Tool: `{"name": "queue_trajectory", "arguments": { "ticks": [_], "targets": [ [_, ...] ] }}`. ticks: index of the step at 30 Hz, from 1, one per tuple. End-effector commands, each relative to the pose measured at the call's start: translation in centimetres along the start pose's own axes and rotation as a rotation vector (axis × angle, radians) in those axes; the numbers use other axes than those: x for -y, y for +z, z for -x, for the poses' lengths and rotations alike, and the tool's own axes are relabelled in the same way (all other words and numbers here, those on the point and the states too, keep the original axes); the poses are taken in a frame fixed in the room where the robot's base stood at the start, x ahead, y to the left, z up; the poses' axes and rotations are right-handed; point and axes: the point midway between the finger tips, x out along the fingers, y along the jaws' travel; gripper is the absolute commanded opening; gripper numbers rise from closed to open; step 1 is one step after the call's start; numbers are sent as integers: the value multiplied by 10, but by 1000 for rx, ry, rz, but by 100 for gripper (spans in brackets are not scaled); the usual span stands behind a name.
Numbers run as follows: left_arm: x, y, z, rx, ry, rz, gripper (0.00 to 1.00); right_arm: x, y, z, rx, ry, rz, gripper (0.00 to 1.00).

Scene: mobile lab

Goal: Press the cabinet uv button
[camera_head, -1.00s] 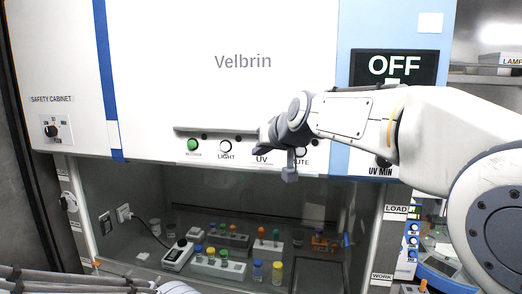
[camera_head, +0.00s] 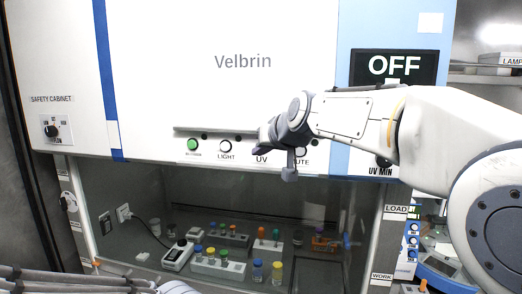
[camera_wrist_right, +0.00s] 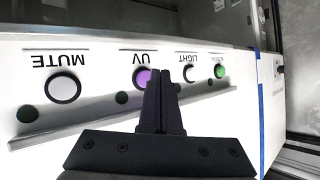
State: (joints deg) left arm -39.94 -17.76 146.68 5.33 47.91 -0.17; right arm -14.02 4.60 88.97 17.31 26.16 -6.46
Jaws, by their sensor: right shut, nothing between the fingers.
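The safety cabinet (camera_head: 240,90) has a row of round buttons along its front panel. The UV button (camera_wrist_right: 142,77) is purple in the right wrist view, partly covered by the fingers. In the head view my right gripper hides it, and the UV label (camera_head: 261,160) shows just below. My right gripper (camera_head: 259,149) is shut and empty; its fingertips (camera_wrist_right: 161,78) overlap the UV button's edge. I cannot tell whether they touch it. My left gripper is not in view.
A green button (camera_wrist_right: 220,71), a white LIGHT button (camera_wrist_right: 189,74) and a white MUTE button (camera_wrist_right: 63,88) flank the UV button. A display (camera_head: 394,68) reads OFF. Tube racks (camera_head: 218,266) with coloured caps stand behind the glass below.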

Motion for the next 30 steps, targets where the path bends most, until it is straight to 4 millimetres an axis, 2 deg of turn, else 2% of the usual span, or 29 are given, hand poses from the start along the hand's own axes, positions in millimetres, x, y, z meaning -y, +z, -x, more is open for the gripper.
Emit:
{"name": "queue_trajectory", "arguments": {
  "ticks": [30],
  "targets": [
    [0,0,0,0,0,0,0,-4,-4,-6,0,0,1,0]
  ]
}}
